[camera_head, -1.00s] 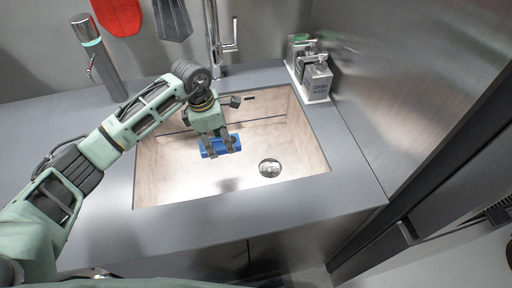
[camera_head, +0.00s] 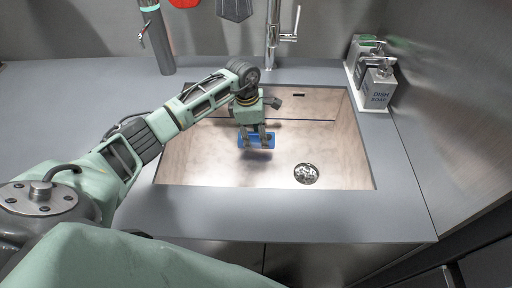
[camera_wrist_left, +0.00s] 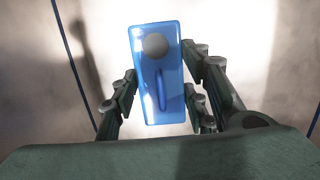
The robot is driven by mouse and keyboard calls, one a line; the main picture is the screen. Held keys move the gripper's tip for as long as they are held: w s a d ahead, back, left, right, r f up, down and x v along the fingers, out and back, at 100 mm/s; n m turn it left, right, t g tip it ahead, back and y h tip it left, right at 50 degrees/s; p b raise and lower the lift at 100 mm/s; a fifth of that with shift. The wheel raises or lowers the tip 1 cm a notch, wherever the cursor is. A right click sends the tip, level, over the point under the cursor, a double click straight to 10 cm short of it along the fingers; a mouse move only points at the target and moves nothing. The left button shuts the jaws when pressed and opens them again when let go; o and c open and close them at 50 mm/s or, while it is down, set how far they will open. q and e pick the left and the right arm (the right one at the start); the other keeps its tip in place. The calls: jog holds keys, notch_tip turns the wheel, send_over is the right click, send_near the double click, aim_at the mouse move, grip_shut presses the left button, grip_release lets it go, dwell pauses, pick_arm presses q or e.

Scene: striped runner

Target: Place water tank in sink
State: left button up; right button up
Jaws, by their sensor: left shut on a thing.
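The blue water tank (camera_head: 257,141) is held by my left gripper (camera_head: 256,144) over the sink basin. In the left wrist view the tank (camera_wrist_left: 160,85) sits between the two fingers (camera_wrist_left: 160,100), with a grey round cap on it and a long slot in its face. My left gripper is shut on it and points down. The sink (camera_head: 215,165) is a beige rectangular basin set in a grey counter. The tank appears above the basin floor; its exact height is hard to tell. My right gripper is not in view.
A round drain (camera_head: 306,173) is in the right part of the basin. A tall faucet (camera_head: 272,35) stands behind the sink. Dish soap bottles (camera_head: 377,86) stand on a holder to the right, near a metal wall. A grey-green cylinder (camera_head: 156,40) stands at the back left.

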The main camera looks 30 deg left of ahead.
aim_at(256, 143)
pick_arm(q)
jog(key=shift+a+f, duration=0.15)
jog(key=shift+f, duration=0.05)
notch_tip(256, 143, down, 4)
jog(key=b, duration=0.2)
jog(key=shift+b, duration=0.3)
jog(key=shift+r, duration=0.15)
jog(key=shift+f, duration=0.2)
jog(key=o, duration=1.2)
